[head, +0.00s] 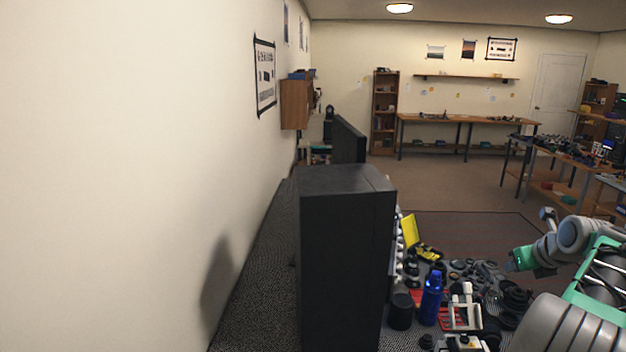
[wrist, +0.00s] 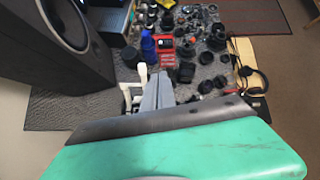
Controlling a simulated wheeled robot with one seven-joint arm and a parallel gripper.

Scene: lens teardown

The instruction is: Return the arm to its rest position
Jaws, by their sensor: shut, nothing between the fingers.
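My gripper (wrist: 158,78) shows in the wrist view as grey fingers closed together beyond the green housing. Nothing is held between them. It is above the cluttered work surface (wrist: 60,108), close to a white frame-like tool (wrist: 134,92). In the head view my grey and green arm reaches in from the lower right, bent over the right side of the clutter. I cannot make out the fingertips in that view.
A tall black speaker-like box (head: 345,250) stands at the left, by the wall. A blue bottle (head: 431,298), a black cylinder (head: 401,311), a yellow case (head: 411,232) and many dark lens parts crowd the surface. Workbenches (head: 460,121) stand far back, with open floor before them.

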